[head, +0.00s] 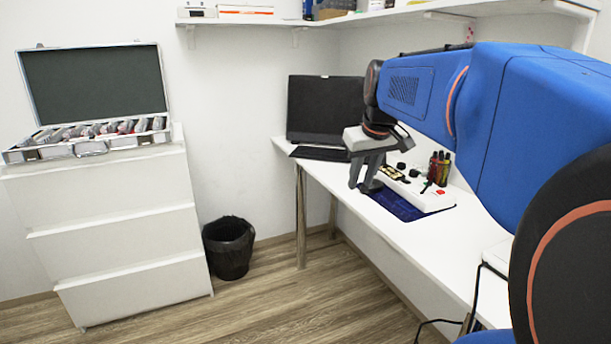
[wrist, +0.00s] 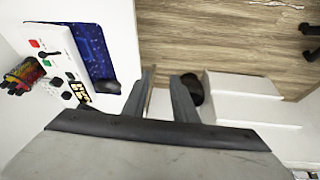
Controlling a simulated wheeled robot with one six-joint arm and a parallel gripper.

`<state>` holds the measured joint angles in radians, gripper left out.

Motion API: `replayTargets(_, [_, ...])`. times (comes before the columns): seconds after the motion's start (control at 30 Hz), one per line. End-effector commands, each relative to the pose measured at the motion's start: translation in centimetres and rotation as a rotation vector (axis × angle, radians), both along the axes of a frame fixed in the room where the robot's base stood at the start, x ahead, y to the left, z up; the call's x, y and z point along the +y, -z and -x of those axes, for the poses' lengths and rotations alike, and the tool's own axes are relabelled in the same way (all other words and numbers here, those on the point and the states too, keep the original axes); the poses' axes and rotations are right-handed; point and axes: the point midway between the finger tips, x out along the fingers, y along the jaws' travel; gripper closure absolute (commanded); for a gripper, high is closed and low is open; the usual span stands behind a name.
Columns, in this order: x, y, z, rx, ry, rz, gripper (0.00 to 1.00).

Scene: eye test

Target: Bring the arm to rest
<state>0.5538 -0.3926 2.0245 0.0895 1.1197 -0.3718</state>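My gripper (head: 362,188) hangs from my blue arm over the left part of the white desk (head: 375,222), fingers pointing down. In the wrist view its two grey fingers (wrist: 162,73) stand apart with a clear gap and nothing between them. The gripper is open and empty. In the head view it is in front of the white control box (head: 428,198) and partly covers the left end of the blue mat (head: 398,206). The arm is stretched out from the right side of the head view.
A dark monitor (head: 325,105) and keyboard (head: 320,153) are behind the gripper. A wall shelf (head: 400,14) is above. A black bin (head: 229,250) stands between desk and white drawers (head: 120,245), which bear an open case (head: 95,90).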

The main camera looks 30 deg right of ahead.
Motion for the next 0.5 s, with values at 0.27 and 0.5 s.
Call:
replayTargets(0.27, [-0.02,0.0,0.0,0.0,0.0,0.0,0.75])
replayTargets(0.5, [0.37,0.16,0.1,0.0,-0.004,-0.001,0.75])
